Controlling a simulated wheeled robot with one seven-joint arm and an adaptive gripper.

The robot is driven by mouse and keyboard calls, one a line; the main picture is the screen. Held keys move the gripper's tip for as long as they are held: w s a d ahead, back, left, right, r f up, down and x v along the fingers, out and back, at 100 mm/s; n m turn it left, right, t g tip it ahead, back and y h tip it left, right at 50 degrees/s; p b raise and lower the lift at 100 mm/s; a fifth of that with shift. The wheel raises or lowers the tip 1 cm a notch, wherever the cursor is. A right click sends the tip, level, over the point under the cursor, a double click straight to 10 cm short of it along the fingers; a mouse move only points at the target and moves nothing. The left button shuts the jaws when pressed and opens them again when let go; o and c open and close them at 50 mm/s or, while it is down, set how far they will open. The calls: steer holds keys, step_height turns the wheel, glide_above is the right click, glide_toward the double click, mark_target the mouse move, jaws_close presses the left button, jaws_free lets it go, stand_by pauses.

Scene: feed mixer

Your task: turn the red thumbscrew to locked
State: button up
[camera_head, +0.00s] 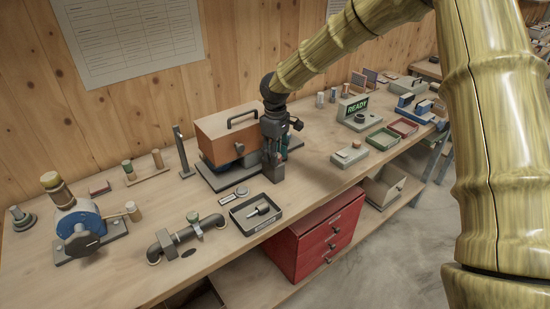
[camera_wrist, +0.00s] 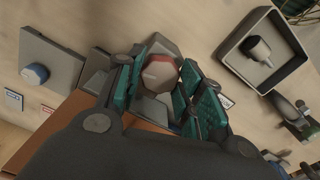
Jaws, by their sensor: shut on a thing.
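The red thumbscrew (camera_wrist: 159,73) shows in the wrist view as a faceted knob with a pale line on its face. It sits between the teal pads of my gripper (camera_wrist: 160,84), which is shut on it. The line's meaning as locked or unlocked cannot be told. In the head view my gripper (camera_head: 273,160) points down at the right end of the orange-brown box (camera_head: 222,135), which has a black handle on top. The thumbscrew is hidden behind my gripper there.
A black tray (camera_head: 240,226) with a dark-handled tool lies in front. A pipe with a valve (camera_head: 186,237) and a blue-wheeled device (camera_head: 78,222) stand left. A small grey box (camera_head: 350,156) and a READY display (camera_head: 357,106) stand right. Bare bench lies between.

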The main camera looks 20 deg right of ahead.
steer(key=shift+m+b, duration=1.05)
steer(key=shift+m, duration=0.45)
steer(key=o, duration=1)
step_height(320, 180, up, 12)
